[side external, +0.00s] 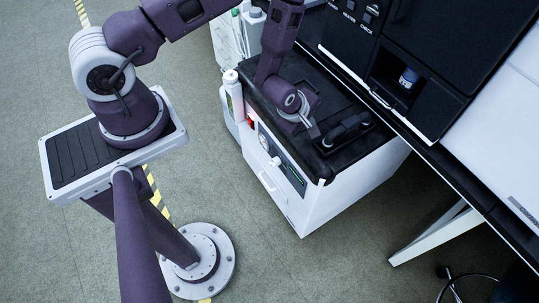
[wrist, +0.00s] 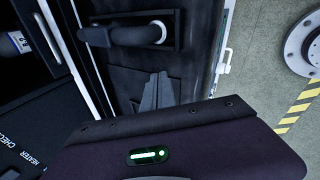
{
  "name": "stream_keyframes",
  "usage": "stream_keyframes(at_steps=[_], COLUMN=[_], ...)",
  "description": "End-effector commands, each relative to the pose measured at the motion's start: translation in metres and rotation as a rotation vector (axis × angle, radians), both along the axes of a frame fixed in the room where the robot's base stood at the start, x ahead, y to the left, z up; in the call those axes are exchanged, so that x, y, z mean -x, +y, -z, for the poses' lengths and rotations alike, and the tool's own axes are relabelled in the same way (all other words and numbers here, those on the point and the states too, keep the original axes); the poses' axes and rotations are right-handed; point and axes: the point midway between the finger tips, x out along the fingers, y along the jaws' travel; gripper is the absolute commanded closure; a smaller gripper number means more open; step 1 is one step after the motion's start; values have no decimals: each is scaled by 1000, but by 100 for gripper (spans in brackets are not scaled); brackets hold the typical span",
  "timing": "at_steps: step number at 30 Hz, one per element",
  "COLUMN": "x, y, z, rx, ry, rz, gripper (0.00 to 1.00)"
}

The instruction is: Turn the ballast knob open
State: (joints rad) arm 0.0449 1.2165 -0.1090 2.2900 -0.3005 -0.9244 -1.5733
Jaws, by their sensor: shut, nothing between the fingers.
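My gripper (side external: 315,132) is shut and empty, over the black top of the white cabinet (side external: 330,185). In the wrist view its grey fingers (wrist: 157,92) sit together, pointing toward the black surface. Just beyond them is a black bar-shaped fitting (wrist: 125,35) in a recessed plate, with a pale round end (wrist: 158,32). In the side external view this fitting (side external: 347,129) lies just right of my fingertips, with a small gap. I cannot tell for certain which part is the ballast knob.
A white bottle-like cylinder (side external: 232,88) stands at the cabinet's left corner. A black instrument with a heater and check panel (side external: 355,15) rises behind, with a blue-capped vial (side external: 408,78) in its bay. Open floor (side external: 300,265) lies in front.

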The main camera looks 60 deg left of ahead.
Motion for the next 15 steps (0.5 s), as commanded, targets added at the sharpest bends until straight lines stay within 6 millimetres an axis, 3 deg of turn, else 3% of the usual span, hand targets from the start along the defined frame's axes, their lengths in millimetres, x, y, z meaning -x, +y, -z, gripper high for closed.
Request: stream_keyframes(at_steps=[2, 5, 9, 15], x=[-4, 10, 46, 111], y=[22, 49, 87, 140], z=[-5, -11, -16, -21], rx=[-59, -162, -301, -470], ry=[20, 31, 32, 23], rz=[291, 694, 1151, 1679], gripper=[100, 100, 100, 100])
